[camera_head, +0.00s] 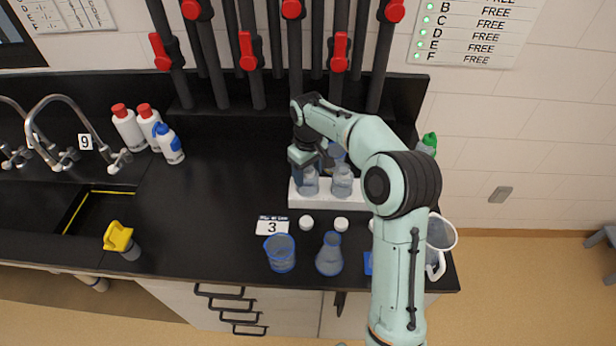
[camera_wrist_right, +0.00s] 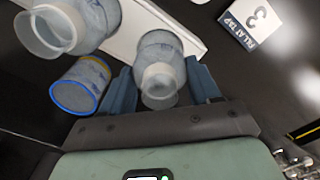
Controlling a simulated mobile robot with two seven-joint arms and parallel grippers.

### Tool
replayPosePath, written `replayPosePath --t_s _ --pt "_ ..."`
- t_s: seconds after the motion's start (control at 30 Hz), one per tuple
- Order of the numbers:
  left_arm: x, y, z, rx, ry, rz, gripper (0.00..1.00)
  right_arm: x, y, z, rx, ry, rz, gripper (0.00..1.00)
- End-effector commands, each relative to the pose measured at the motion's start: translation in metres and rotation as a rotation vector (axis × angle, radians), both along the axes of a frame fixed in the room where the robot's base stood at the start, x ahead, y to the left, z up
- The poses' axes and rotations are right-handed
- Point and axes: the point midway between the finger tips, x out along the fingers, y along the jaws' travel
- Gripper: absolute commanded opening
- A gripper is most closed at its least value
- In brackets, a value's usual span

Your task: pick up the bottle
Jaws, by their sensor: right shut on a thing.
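A clear bottle (camera_head: 308,184) with a whitish neck stands at the left end of a white rack (camera_head: 322,203) on the black bench. My right gripper (camera_head: 305,162) comes down over it from behind. In the right wrist view my right gripper (camera_wrist_right: 162,92) has its two blue fingers on either side of the bottle's neck (camera_wrist_right: 160,80), shut on it. The bottle still appears to be at the rack. A second similar bottle (camera_head: 342,182) stands to its right, and also shows in the wrist view (camera_wrist_right: 60,27). My left gripper is not in view.
A blue-rimmed container (camera_wrist_right: 80,86) stands close beside the fingers. In front of the rack are white caps (camera_head: 306,222), a card marked 3 (camera_head: 272,226), a blue beaker (camera_head: 280,253) and a flask (camera_head: 329,254). A pitcher (camera_head: 440,236) stands right.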

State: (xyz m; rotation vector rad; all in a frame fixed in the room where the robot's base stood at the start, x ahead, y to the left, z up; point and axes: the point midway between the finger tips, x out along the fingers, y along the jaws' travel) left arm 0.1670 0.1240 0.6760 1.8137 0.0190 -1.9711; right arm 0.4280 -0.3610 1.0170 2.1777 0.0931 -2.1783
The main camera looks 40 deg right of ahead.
Motion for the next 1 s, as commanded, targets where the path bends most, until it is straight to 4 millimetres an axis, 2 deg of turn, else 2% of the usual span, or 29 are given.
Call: replayPosePath --t_s 0.27,0.47,0.73,0.9,1.0 --pt "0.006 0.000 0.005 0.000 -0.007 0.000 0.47 0.002 0.000 0.025 -0.001 -0.005 0.000 0.17" --pt "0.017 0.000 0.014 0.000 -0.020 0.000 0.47 0.002 0.000 0.067 -0.001 -0.009 0.000 0.17" --pt "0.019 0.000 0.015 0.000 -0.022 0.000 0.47 0.002 0.000 0.145 -0.001 -0.008 0.000 0.17" --pt "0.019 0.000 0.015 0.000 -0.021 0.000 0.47 0.001 0.000 0.176 -0.001 -0.002 0.000 0.17" --pt "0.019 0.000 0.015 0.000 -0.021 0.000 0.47 0.001 0.000 0.187 -0.001 -0.002 0.000 0.17"
